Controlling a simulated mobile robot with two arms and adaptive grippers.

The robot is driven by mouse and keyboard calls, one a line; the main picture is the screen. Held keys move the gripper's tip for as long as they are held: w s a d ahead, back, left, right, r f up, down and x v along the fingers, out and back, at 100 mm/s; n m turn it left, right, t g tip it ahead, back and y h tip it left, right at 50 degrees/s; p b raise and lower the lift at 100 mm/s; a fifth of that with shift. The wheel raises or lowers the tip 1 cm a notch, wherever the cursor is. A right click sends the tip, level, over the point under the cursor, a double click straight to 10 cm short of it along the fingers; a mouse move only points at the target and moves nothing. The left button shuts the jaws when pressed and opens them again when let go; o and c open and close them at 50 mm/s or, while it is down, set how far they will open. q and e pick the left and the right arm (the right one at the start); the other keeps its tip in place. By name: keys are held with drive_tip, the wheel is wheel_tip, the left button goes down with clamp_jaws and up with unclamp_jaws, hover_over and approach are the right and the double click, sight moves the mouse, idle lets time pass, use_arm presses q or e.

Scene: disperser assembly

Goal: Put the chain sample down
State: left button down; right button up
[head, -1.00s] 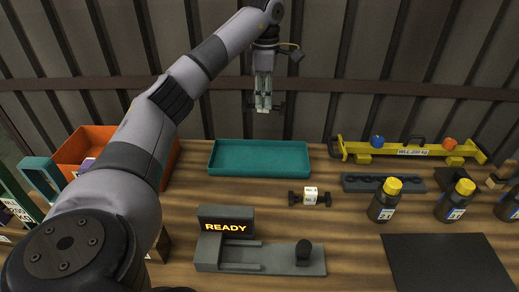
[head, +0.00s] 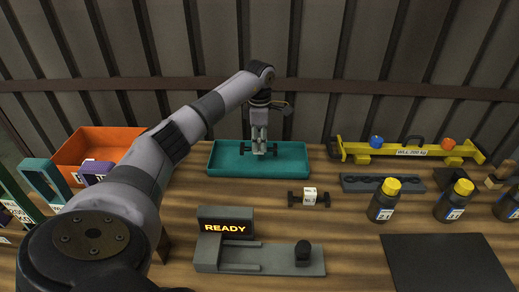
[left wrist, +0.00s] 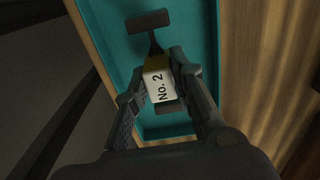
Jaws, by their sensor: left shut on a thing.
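My left gripper (head: 259,149) is shut on a small dark chain sample with bar ends (head: 271,150). In the left wrist view the fingers (left wrist: 159,88) grip its middle, and a white tag there reads "No. 2" (left wrist: 160,88). The sample is over the teal tray (head: 225,162); I cannot tell whether it touches the tray floor. A second similar sample with a white label (head: 310,197) lies on the table in front of the tray. My right gripper is not in view.
A grey device with a "READY" display (head: 225,227) stands in front. An orange bin (head: 80,150) is at left. A yellow beam (head: 400,152), a grey chain holder (head: 360,184), yellow-capped bottles (head: 383,207) and a black mat (head: 445,262) are at right. The tray's left part is clear.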

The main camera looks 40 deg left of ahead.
use_arm(q)
wheel_tip(320, 180, down, 4)
drive_tip(key=shift+r, duration=0.15)
drive_tip(key=c, duration=1.4)
unclamp_jaws()
drive_tip(key=shift+f, duration=0.2)
drive_tip(key=shift+o, duration=0.2)
drive_tip(key=shift+r, duration=0.15)
wheel_tip(320, 180, up, 12)
drive_tip(key=shift+r+b, duration=0.1)
drive_tip(key=shift+b, duration=0.6)
